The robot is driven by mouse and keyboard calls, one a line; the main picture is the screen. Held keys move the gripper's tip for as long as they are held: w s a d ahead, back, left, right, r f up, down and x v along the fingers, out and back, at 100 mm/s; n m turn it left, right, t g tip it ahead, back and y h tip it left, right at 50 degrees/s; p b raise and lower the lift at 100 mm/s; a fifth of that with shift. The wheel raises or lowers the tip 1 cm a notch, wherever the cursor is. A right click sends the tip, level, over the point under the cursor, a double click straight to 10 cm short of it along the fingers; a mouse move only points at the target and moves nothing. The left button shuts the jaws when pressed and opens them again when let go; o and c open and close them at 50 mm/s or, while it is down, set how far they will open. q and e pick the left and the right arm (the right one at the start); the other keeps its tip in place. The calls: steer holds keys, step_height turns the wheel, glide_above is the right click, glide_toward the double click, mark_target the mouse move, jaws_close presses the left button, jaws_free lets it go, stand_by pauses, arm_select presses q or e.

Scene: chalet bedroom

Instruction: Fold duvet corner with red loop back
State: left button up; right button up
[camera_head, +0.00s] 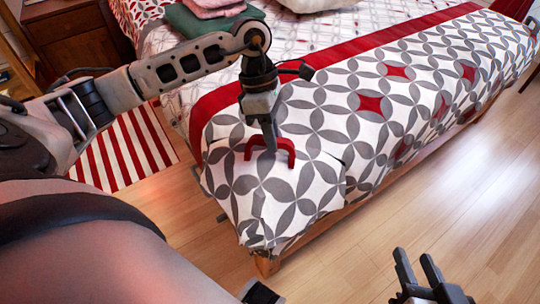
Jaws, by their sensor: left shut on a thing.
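The duvet (315,105) lies on the bed, white with grey petal rings, some red stars and a red band. Its near corner (285,200) hangs over the bed's edge. A red loop (287,146) stands up on the duvet near that corner. My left gripper (270,146) points down and is shut on the red loop; its fingertips partly cover the loop's middle. My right gripper (416,262) is at the bottom of the view, over the floor, apart from the duvet. Its two fingers stand apart with nothing between them.
Folded green and pink cloths (205,18) lie on the bed at the back. A wooden nightstand (65,35) stands at the upper left. A red-and-white striped rug (125,150) lies left of the bed. The wooden floor (340,255) in front of the bed is clear.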

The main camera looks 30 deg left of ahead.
arm_select(q)
steer(key=shift+w, duration=0.15)
steer(key=shift+w+a+r+g, duration=0.25)
steer(key=shift+w+g, duration=0.05)
steer(key=shift+w, duration=0.15)
steer(key=shift+w+a+r+g+h, duration=0.15)
steer(key=shift+w+a+g+h, duration=0.1)
steer(key=shift+w+g+h, duration=0.25)
steer(key=shift+w, duration=0.1)
steer(key=shift+w+a+n+g+b, duration=0.3)
steer(key=shift+w+g+b, duration=0.15)
steer(key=shift+w, duration=0.25)
steer(key=shift+w+a+g, duration=0.15)
steer(key=shift+w+g, duration=0.1)
